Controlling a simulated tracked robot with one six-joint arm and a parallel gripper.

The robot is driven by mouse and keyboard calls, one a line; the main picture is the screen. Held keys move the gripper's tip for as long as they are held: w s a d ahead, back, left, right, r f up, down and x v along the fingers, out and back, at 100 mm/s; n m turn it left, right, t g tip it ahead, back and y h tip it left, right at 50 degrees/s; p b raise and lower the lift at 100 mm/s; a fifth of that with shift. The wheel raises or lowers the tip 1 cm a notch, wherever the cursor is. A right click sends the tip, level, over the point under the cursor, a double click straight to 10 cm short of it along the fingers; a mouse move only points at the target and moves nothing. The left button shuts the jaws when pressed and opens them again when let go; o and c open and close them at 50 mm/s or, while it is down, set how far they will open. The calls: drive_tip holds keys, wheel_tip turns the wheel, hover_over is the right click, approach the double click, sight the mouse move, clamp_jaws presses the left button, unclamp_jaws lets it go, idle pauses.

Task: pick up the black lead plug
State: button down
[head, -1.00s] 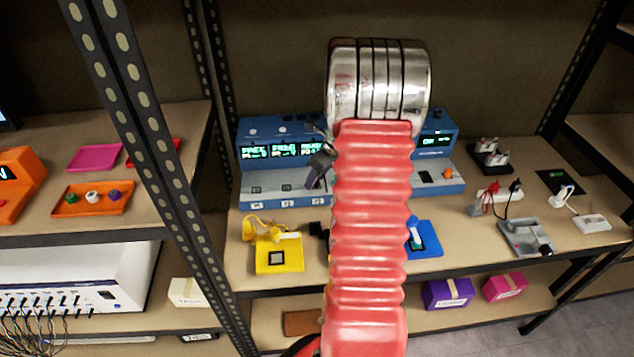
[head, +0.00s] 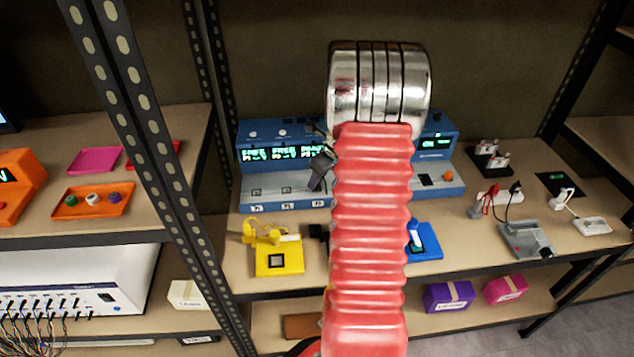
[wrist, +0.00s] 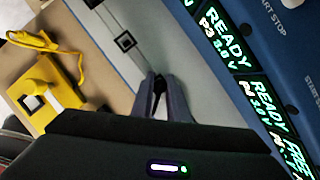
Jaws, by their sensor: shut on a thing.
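In the wrist view my gripper (wrist: 160,98) has its two grey-purple fingers closed on a small black piece (wrist: 159,86), which looks like the black lead plug. The fingers hide most of it, and I cannot see a lead on it. In the head view my gripper (head: 318,172) shows to the left of my red arm, in front of the blue unit (head: 285,180). It appears to be above the unit's pale lower ledge. The plug cannot be made out there.
A yellow stand with a yellow lead (head: 278,262) is at the shelf's front, with a small black block beside it. A blue stand (head: 428,242) is right of my arm. A dark upright (head: 150,150) stands left.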

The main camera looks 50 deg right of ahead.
wheel_tip(320, 180, up, 10)
drive_tip(key=shift+r, duration=0.1)
idle(0.4)
idle(0.5)
drive_tip(key=shift+f, duration=2.45)
drive_tip(key=s+a, duration=0.4)
drive_tip(key=a, duration=0.1)
drive_tip(key=shift+s, duration=0.25)
